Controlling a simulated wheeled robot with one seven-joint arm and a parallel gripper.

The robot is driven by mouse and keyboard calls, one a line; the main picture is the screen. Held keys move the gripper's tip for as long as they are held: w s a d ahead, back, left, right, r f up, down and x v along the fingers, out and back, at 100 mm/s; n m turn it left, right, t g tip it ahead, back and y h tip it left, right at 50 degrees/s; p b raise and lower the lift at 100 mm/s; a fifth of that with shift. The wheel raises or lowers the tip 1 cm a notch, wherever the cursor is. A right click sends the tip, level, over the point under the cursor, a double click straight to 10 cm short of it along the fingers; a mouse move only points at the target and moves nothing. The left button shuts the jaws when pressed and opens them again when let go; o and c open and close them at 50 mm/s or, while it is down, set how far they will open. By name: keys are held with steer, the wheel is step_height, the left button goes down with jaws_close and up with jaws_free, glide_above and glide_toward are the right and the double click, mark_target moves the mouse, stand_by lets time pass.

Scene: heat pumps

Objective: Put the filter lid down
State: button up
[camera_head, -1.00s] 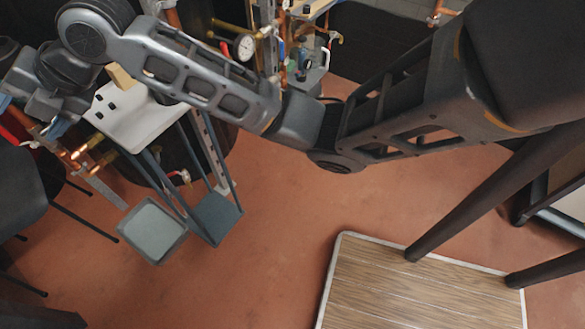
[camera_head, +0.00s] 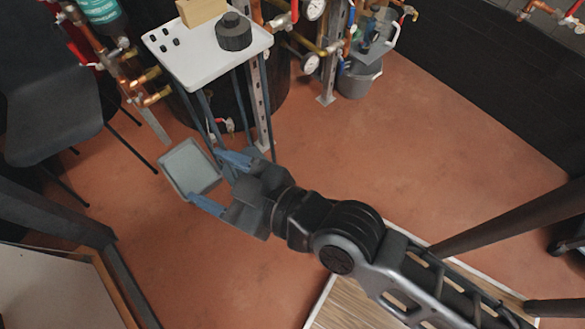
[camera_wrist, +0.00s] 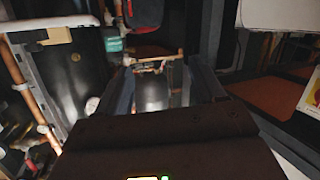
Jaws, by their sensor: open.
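A dark round ribbed piece with a raised knob, which looks like the filter lid (camera_head: 233,30), rests on the right part of a small white-topped table (camera_head: 190,72) in the head view. My gripper (camera_head: 207,175) is open and empty. It is below and in front of the table in the picture, well apart from the lid, with its blue fingers pointing left over a grey tray (camera_head: 188,168). In the wrist view my gripper (camera_wrist: 165,85) shows two spread fingers with nothing held between them. I cannot make out the lid there.
A tan block (camera_head: 201,11) and several small black pieces (camera_head: 165,42) are also on the tabletop. Copper pipes and gauges stand behind. A dark chair (camera_head: 50,115) is at the left, a grey bucket (camera_head: 358,78) at the back. The red floor to the right is open.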

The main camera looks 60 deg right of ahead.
steer(key=s+d+r+m, duration=0.1)
steer(key=s+d, duration=0.3)
steer(key=s, duration=0.6)
steer(key=s+d+r+m+h, duration=0.1)
steer(key=s+d, duration=0.3)
steer(key=s, duration=0.7)
steer(key=shift+s+r+g, duration=0.15)
steer(key=shift+r+g, duration=0.15)
steer(key=shift+r, duration=0.45)
